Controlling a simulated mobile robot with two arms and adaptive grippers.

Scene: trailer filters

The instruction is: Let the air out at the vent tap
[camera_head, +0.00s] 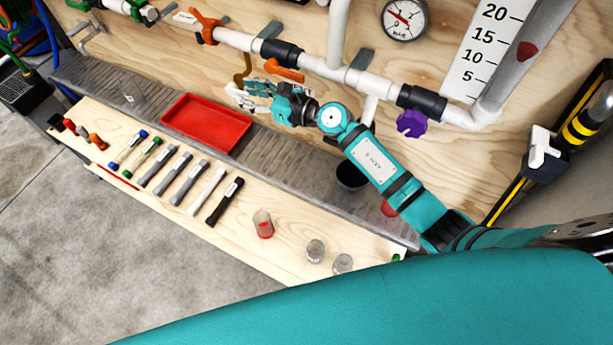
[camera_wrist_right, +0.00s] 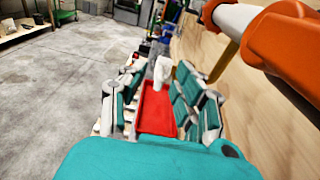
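No label in view tells me which fitting is the vent tap. On the white pipe run are an orange handle (camera_head: 207,27) at upper left, a second orange handle (camera_head: 285,70) just above my right gripper, and a purple knob (camera_head: 411,123) farther right. A bent brass-coloured tube (camera_head: 243,70) hangs beside the second handle. My right gripper (camera_head: 246,94) is in front of the board below this tube, its fingers pointing left. A large orange part (camera_wrist_right: 275,42) stands close at upper right there. My left gripper is out of view.
A red tray (camera_head: 206,123) lies on the grey ledge below my right gripper. A gauge (camera_head: 404,17) and a numbered scale (camera_head: 487,45) are on the board.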

